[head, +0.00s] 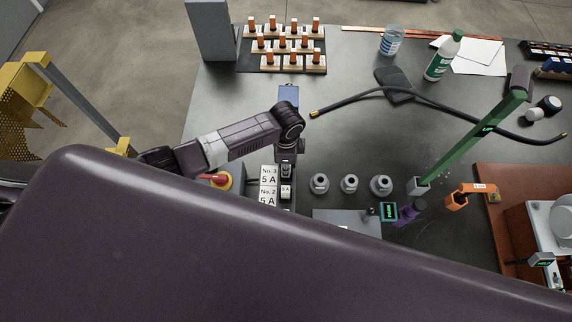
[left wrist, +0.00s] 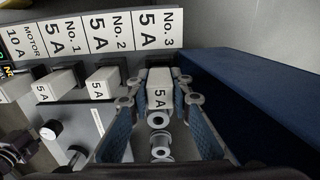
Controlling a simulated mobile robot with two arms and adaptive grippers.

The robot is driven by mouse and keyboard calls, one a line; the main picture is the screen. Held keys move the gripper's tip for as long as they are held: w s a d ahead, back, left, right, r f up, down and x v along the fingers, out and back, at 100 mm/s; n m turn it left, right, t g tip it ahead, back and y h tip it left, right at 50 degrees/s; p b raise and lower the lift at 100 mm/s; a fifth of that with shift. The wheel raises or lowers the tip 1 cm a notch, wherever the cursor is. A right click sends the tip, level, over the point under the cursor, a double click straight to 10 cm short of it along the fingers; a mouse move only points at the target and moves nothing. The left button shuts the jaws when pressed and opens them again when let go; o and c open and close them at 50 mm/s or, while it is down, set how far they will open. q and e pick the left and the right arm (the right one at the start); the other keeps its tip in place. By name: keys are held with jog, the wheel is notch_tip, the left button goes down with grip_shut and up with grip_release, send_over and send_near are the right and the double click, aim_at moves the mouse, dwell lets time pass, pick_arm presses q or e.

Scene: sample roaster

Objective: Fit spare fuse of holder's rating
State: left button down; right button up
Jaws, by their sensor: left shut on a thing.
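My left gripper (head: 287,165) reaches down to the fuse panel. In the left wrist view my left gripper (left wrist: 157,90) has its blue-padded fingers on both sides of a white block marked 5 A (left wrist: 159,97), and is shut on it. The block is in line with the No. 3 5 A label (left wrist: 150,30), in front of a dark holder; I cannot tell whether it is fully seated. Similar 5 A blocks stand at No. 2 (left wrist: 102,84) and No. 1 (left wrist: 60,88). A MOTOR 10 A label (left wrist: 27,41) is at the left. My right gripper is not in view.
Three grey round fittings (head: 349,183) stand right of the panel. Orange-topped pieces (head: 290,45) stand at the back. A black hose (head: 350,100), a bottle (head: 443,58) and a green post (head: 475,135) are rightward.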

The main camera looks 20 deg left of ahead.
pick_arm(q)
jog(key=shift+f+b, duration=0.6)
jog(key=shift+f, duration=0.35)
jog(key=shift+r, duration=0.1)
jog(key=shift+r+p, duration=1.3)
jog(key=shift+p, duration=0.15)
jog(key=shift+p, duration=0.35)
jog(key=shift+f, duration=0.3)
jog(key=shift+f+b, duration=1)
jog(key=shift+f, duration=0.15)
jog(key=shift+r, duration=0.2)
